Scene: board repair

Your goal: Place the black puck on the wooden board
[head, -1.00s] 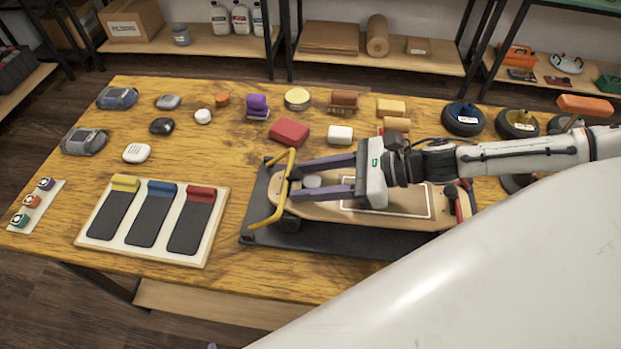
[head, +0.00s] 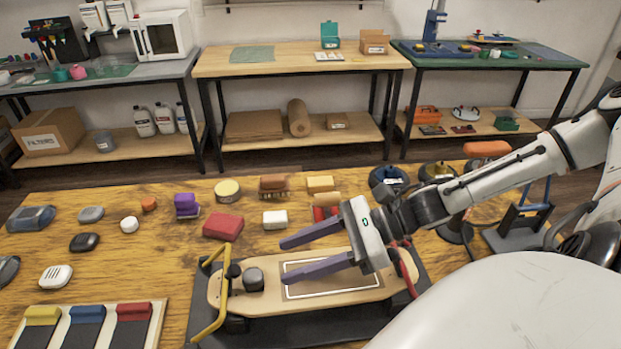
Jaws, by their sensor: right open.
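The wooden board (head: 345,295) lies in a dark stand at the front middle, with a white rectangular outline on its top. A small dark puck-like block (head: 253,279), which I take for the black puck, rests on the board's left end, left of the outline. My right gripper (head: 286,261) is open and empty above the board, its purple fingers pointing left. Its fingertips are to the right of the puck and apart from it. My left gripper is not in view.
A yellow bar (head: 212,308) crosses the board's left end and a red handle (head: 408,272) is at its right end. A dark rounded object (head: 84,242), a red block (head: 223,227) and a white block (head: 275,219) lie behind and left. A tray with coloured blocks (head: 87,315) is front left.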

